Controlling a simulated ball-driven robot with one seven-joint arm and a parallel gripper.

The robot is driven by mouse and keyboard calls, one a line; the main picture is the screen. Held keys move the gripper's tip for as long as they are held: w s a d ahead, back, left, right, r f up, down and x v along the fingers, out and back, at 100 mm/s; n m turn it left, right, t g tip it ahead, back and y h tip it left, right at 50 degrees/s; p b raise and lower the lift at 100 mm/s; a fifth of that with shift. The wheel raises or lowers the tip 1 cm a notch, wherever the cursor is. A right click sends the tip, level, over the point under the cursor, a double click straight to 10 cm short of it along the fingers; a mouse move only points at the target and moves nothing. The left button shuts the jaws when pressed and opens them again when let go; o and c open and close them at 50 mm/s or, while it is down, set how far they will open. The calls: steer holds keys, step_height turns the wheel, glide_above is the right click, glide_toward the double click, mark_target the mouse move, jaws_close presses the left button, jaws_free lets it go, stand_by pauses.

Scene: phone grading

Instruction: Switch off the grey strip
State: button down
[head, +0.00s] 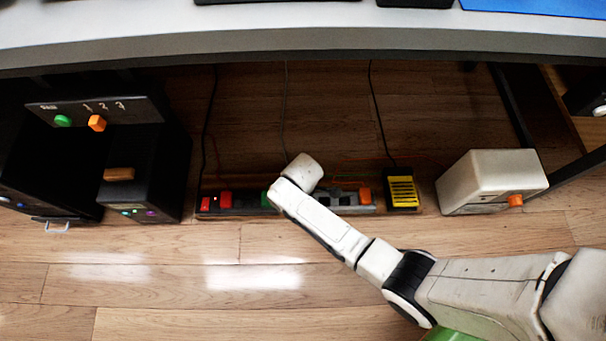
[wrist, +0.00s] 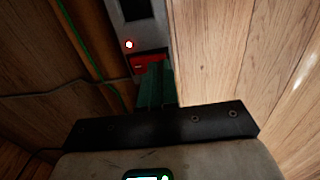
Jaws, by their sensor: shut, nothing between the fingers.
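The grey strip (head: 346,197) lies on the floor under the desk, partly hidden by my arm in the head view. In the wrist view, the strip's grey body (wrist: 148,36) runs upward and carries a small glowing red light (wrist: 129,44). Its red switch (wrist: 138,62) sits just below that light; which way it is tipped I cannot tell. My gripper (wrist: 152,70) has dark green fingers, shut and empty, with the tips right by the red switch. Whether they touch it I cannot tell. In the head view my gripper (head: 266,198) is mostly hidden behind my wrist.
A darker stretch with red parts (head: 225,199) lies to the left. A black box with yellow stripes (head: 402,190) and a white box with an orange knob (head: 480,180) stand right. A black cabinet (head: 150,180) stands left. Thin cables run behind. The front floor is clear.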

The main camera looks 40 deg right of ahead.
steer(key=shift+f+b, duration=0.4)
steer(key=shift+f, duration=0.25)
steer(key=shift+r, duration=0.1)
step_height(320, 180, up, 7)
steer(key=p, duration=0.8)
stand_by(0.4)
